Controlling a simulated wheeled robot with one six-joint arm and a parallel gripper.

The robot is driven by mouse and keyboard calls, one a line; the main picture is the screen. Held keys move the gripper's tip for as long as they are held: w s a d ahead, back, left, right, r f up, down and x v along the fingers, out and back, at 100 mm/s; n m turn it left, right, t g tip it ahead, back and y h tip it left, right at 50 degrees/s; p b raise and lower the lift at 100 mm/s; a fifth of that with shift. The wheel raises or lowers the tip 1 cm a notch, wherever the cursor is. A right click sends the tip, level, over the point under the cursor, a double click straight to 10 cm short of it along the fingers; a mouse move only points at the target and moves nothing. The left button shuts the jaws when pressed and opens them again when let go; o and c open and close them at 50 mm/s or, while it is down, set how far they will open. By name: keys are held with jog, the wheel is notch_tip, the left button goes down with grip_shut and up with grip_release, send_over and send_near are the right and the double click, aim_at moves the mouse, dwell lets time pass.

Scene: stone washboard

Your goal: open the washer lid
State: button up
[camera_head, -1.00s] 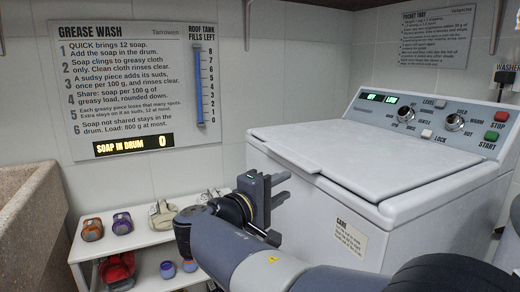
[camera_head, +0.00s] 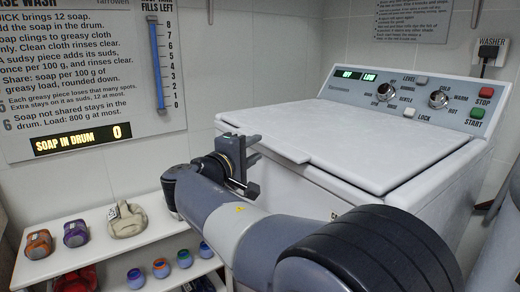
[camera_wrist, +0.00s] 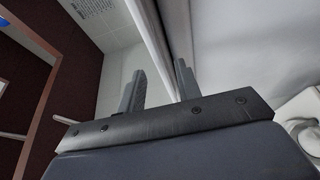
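The washer lid (camera_head: 385,140) is a flat pale panel on top of the washer and lies shut. A tab (camera_head: 268,143) juts from its left front edge. My gripper (camera_head: 256,163) is at the washer's left side, close to this tab, with its fingers apart one above the other. In the wrist view my gripper (camera_wrist: 160,68) shows two dark fingers with a gap and nothing clearly held. A pale washer edge runs up beyond the gap. I cannot tell whether the tab is between the fingers or whether they touch it.
The washer's control panel (camera_head: 415,97) with knobs and buttons stands behind the lid. A wall sign (camera_head: 70,75) hangs at upper left. Room above the lid is clear.

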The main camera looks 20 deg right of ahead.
aim_at(262, 144)
jog(key=shift+x, duration=1.75)
jog(key=shift+c, duration=0.5)
grip_shut()
